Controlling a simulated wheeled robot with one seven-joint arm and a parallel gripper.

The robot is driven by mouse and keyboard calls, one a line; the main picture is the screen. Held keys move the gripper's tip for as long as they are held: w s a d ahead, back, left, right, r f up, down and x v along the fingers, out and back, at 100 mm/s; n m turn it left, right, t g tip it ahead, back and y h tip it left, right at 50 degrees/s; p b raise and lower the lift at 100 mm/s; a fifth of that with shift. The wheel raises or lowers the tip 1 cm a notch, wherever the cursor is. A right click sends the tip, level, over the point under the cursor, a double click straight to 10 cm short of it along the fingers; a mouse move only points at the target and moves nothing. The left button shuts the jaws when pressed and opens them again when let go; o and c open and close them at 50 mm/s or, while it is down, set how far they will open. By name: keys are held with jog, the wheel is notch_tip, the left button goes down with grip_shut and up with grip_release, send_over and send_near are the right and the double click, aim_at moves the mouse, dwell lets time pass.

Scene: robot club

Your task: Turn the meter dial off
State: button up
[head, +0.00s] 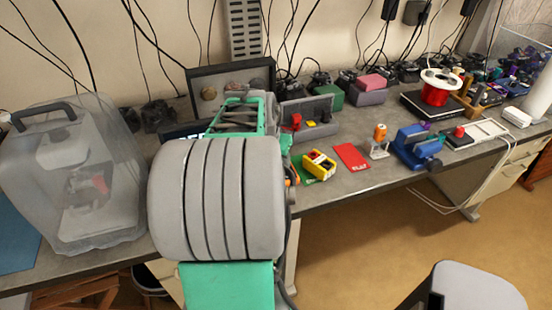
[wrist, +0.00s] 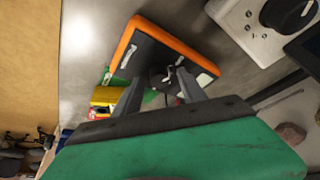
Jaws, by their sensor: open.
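The meter (wrist: 134,52) shows in the wrist view as an orange-edged body with a dark face, lying tilted in the picture on the grey bench. A dark round part that looks like its dial (wrist: 162,80) lies at the fingertips, partly hidden by them. My gripper (wrist: 159,77) is open, with one grey finger on each side of that part. Whether the fingers touch it I cannot tell. In the head view my arm covers the gripper and nearly all of the meter.
A pale box with a black knob (wrist: 286,12) is at upper right in the wrist view. In the head view a yellow-and-red block (head: 319,165), a red card (head: 352,157) and a blue vise (head: 416,148) stand right of my arm. A clear-covered case (head: 75,190) stands left.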

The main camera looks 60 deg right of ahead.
jog(key=v, duration=0.7)
jog(key=shift+a+r+b, duration=0.2)
jog(key=shift+r+b, duration=0.1)
jog(key=shift+r, duration=0.05)
jog(key=w+a+n, duration=0.1)
jog(key=w+a, duration=0.2)
jog(key=w+a+n+t, duration=0.1)
jog(key=w+a+n, duration=0.1)
jog(key=w+a, duration=0.1)
jog(key=w+a+f+n, duration=0.1)
jog(key=w+a+n, duration=0.1)
jog(key=w+a, duration=0.2)
jog(key=shift+a+f+t+y, duration=0.1)
jog(key=shift+a+t+y, duration=0.2)
jog(key=shift+a+t, duration=0.15)
jog(key=w+a+f+n+y, duration=0.1)
jog(key=a+n, duration=0.5)
jog(key=a, duration=0.8)
jog(key=w+a+f+n+t+y, duration=0.1)
jog(key=a+n, duration=0.6)
jog(key=a, duration=0.8)
notch_tip(320, 180, down, 3)
jog(key=shift+w+r+y, duration=0.1)
jog(key=shift+w+y, duration=0.1)
jog(key=shift+y, duration=0.7)
jog(key=shift+a+t, duration=0.15)
jog(key=shift+t, duration=0.1)
